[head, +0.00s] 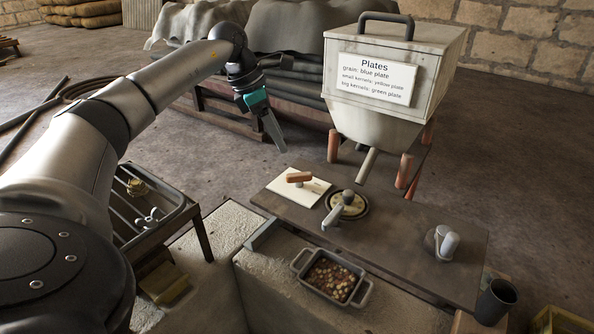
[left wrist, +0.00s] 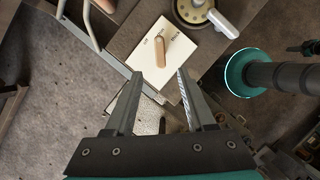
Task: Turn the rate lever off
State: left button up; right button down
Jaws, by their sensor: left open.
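A lever with a brown wooden handle (head: 299,177) is mounted on a white card (head: 306,193) on the dark bench top. My left gripper (head: 277,146) is open and empty, above and behind the card in the head view. In the left wrist view the two fingers of my left gripper (left wrist: 159,78) point toward the card, with the handle beyond and between the tips, apart from them. My right gripper is not clearly in view.
A hopper (head: 375,75) with a plate-colour sign stands behind the bench. A round plate with a grey crank (head: 341,208) is beside the card. A pan of kernels (head: 330,279), a grey knob (head: 447,242) and a dark cup (head: 496,301) are nearby. Air above the card is clear.

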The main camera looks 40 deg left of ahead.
aim_at(299, 174)
pick_arm(q)
jog(key=x, duration=1)
jog(key=shift+w+d+f+b, duration=0.1)
jog(key=shift+w+f+b, duration=0.05)
jog(key=shift+f+b, duration=0.2)
grip_shut()
